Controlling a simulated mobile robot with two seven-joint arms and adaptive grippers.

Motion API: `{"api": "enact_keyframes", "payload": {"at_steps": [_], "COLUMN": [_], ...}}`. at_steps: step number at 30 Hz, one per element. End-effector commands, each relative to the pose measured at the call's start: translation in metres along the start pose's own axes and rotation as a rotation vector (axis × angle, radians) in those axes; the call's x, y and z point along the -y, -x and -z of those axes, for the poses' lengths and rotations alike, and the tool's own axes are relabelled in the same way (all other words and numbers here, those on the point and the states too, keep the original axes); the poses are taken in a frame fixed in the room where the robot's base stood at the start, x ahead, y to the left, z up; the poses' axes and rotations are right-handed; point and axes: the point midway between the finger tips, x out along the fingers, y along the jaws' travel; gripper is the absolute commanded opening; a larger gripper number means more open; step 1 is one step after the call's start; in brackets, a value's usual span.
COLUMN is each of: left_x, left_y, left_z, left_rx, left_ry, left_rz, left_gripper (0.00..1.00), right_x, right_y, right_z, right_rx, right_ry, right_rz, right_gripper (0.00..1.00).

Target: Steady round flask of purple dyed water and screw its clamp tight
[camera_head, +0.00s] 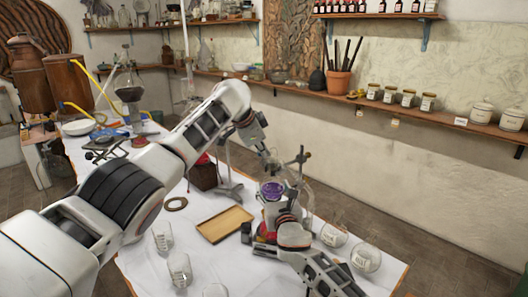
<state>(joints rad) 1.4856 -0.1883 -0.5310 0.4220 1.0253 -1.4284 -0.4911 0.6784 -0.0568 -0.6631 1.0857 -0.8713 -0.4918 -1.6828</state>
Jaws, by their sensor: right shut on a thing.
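The round flask of purple dyed water (271,189) shows as a small purple shape near the right part of the white-covered table. A metal stand with a clamp (299,159) rises just behind and to the right of it. My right gripper (271,208) comes in from the lower right and is shut at the flask, hiding its lower part. My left gripper (270,160) reaches down from above, close to the clamp and above the flask. It is too small to tell whether its fingers are open or touch the clamp screw.
A wooden tray (225,224) lies left of the flask. Glass beakers (179,269) stand at the front, and glass jars (365,257) at the right edge. A dark red container (203,174) stands behind my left arm. The white cloth (150,206) is bare in places.

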Motion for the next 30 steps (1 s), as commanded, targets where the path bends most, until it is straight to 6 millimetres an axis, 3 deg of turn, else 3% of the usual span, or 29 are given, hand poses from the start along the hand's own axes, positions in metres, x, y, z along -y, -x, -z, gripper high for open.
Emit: {"api": "enact_keyframes", "payload": {"at_steps": [4, 14, 19, 30], "left_x": [0.007, 0.009, 0.006, 0.002], "left_y": [0.002, 0.013, 0.03, 0.085], "left_z": [-0.014, -0.014, -0.011, -0.003], "left_rx": [0.014, 0.013, 0.009, 0.001], "left_ry": [0.002, 0.001, -0.001, -0.004], "left_rz": [0.009, 0.009, 0.009, 0.002], "left_gripper": [0.0, 0.0, 0.0, 0.0], "right_x": [0.0, 0.002, 0.002, 0.002], "right_y": [0.0, 0.0, 0.0, 0.0], "right_z": [-0.001, -0.001, -0.001, 0.0], "right_rx": [0.002, 0.001, 0.001, 0.0], "right_ry": [0.0, 0.0, 0.0, 0.0], "right_rz": [0.0, 0.003, 0.003, 0.003], "right_gripper": [0.29, 0.29, 0.29, 0.29]}}
